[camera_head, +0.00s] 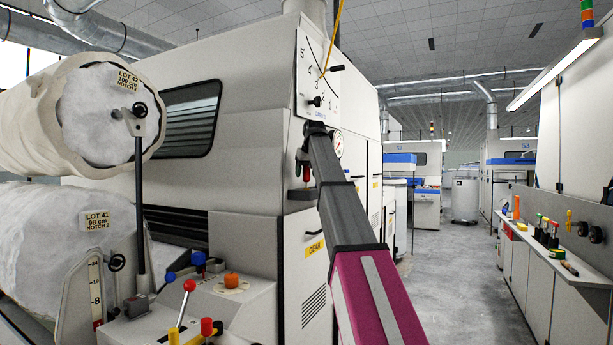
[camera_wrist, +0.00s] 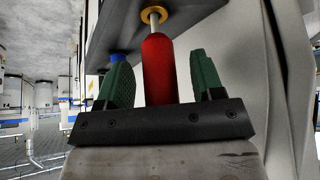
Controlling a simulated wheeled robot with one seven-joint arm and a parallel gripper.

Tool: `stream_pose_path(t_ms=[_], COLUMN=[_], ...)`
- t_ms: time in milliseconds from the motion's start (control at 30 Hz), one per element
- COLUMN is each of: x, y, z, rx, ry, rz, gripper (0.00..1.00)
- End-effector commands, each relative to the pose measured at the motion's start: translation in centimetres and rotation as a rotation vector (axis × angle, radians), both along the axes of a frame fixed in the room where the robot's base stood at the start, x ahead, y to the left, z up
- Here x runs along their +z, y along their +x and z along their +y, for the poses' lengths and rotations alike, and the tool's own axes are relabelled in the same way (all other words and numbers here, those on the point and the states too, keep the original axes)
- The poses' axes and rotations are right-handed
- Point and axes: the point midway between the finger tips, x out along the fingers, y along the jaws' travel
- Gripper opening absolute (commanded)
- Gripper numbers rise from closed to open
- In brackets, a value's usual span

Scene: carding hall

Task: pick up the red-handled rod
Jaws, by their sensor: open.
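The red-handled rod (camera_wrist: 158,68) stands between the two green fingers of my gripper (camera_wrist: 158,75) in the wrist view. The fingers are apart, with a visible gap on each side of the red handle. Its pale shaft runs into a brass-coloured collar (camera_wrist: 153,14) at a dark grey ledge (camera_wrist: 125,22). In the head view the handle shows small as a red shape (camera_head: 306,171) below my wrist, at the front of the large grey machine. My gripper (camera_head: 304,160) is partly hidden there by my arm.
A blue-topped part (camera_wrist: 118,57) sits on the ledge beside the left finger. A dial panel (camera_head: 318,84) and a gauge (camera_head: 336,144) are close to my wrist. A lever console (camera_head: 235,301) stands lower left. A tool shelf (camera_head: 561,262) lines the right; the aisle floor (camera_head: 450,270) is clear.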

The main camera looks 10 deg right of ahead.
Motion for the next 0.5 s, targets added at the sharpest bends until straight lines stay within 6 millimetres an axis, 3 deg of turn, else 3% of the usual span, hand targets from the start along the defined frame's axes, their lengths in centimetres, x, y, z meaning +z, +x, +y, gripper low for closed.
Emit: stream_pose_path(t_ms=[267, 433, 500], x=[-0.45, -0.45, -0.45], y=[0.30, 0.29, 0.29], z=[0.05, 0.05, 0.04], rx=[0.000, 0.000, 0.000], ry=[0.000, 0.000, 0.000], rz=[-0.001, -0.001, -0.001], gripper=[0.61, 0.08, 0.08])
